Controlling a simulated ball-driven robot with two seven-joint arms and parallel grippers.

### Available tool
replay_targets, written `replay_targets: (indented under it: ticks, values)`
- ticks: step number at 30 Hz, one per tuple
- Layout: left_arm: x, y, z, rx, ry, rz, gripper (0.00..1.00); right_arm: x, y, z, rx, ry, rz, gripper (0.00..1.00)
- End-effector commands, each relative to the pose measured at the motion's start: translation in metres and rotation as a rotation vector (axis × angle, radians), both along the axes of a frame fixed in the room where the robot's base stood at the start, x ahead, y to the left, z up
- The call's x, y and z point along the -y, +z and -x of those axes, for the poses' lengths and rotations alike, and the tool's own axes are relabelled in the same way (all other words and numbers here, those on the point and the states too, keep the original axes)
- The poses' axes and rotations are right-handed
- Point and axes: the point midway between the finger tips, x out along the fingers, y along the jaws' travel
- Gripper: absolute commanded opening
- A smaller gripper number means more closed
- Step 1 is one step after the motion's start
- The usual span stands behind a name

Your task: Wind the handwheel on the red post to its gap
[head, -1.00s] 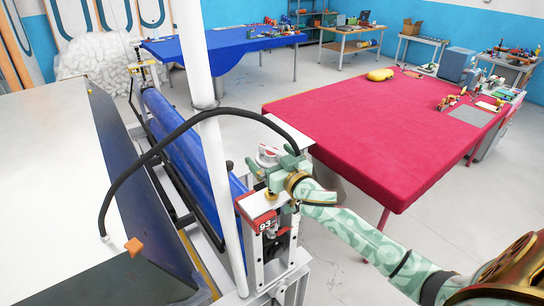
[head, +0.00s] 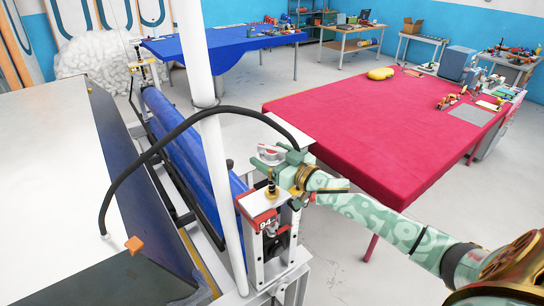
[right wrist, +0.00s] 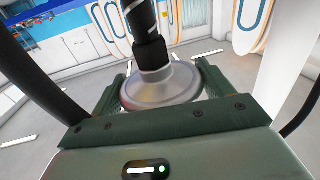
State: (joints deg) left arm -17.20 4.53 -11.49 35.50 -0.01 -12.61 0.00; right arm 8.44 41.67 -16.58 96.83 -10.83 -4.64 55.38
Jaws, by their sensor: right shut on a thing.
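The red post (head: 262,200) stands at the lower middle of the head view, with a number plate that appears to read 94 on its top. My right gripper (head: 280,167) is just above and behind the post's top, its green jaws shut. In the right wrist view, a silver-grey round piece (right wrist: 160,86) with a black stem sits between the jaws; I take it to be the handwheel. In the head view the gripper hides most of the wheel. A small black and brass fitting (head: 271,188) stands upright on the post. The gap cannot be made out. My left gripper is not in view.
A blue roll (head: 180,140) lies in the frame behind the post. A white pole (head: 215,160) and a curved black hose (head: 140,160) pass close left of my gripper. A red-covered table (head: 370,130) is at right. Grey floor lies between.

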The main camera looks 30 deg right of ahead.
Motion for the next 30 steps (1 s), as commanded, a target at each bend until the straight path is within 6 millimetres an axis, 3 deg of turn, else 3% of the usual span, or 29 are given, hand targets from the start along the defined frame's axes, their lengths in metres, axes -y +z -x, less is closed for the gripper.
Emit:
replay_targets:
  ticks: [8,17,23,30]
  values:
    - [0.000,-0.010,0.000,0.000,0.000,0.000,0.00,0.003,-0.002,-0.001,-0.001,0.254,0.011,0.56]
    - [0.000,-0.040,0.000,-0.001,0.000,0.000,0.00,0.003,-0.005,-0.002,0.001,0.538,0.011,0.57]
    - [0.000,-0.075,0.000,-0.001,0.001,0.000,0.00,0.002,-0.009,-0.002,-0.001,0.727,0.010,0.57]
    - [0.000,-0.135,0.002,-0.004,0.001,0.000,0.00,0.001,-0.014,-0.002,-0.001,0.954,0.008,0.57]
